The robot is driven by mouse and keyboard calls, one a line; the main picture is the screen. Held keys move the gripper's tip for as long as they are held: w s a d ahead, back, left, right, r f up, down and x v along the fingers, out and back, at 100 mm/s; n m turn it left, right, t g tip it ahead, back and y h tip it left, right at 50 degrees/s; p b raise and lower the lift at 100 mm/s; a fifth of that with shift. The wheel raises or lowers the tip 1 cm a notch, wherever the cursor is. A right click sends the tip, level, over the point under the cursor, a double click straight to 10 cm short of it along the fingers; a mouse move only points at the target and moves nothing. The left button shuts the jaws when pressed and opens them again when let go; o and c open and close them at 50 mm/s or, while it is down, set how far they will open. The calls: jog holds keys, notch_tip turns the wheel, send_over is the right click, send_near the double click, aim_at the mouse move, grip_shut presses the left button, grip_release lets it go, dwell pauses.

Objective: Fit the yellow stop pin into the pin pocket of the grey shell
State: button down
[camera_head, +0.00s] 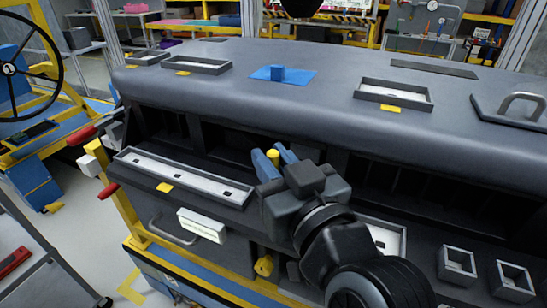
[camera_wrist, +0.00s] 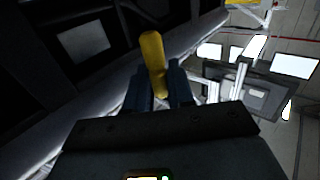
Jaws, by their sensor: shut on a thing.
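The yellow stop pin (camera_head: 272,155) is held between the blue fingers of my gripper (camera_head: 275,160), in front of the grey shell (camera_head: 240,108). In the wrist view the pin (camera_wrist: 152,50) sticks out beyond the fingertips (camera_wrist: 159,80), slightly tilted. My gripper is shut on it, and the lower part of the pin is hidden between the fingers. The pin appears in the air, close to the shell's dark open front bays. I cannot tell which opening is the pin pocket; my arm covers part of the shell's lower front.
A long pale tray with small holes (camera_head: 180,178) lies left of my gripper. Square open boxes (camera_head: 458,263) stand at lower right. A yellow knob (camera_head: 264,265) is below.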

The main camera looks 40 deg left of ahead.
jog(key=shift+f+b, duration=0.4)
jog(key=shift+f, duration=0.35)
jog(key=shift+f+b, duration=2.1)
dwell(1.3)
jog(key=c, duration=0.9)
grip_release()
jog(key=b+v, duration=0.1)
jog(key=v, duration=0.6)
jog(key=shift+s+d, duration=0.15)
jog(key=shift+d, duration=0.2)
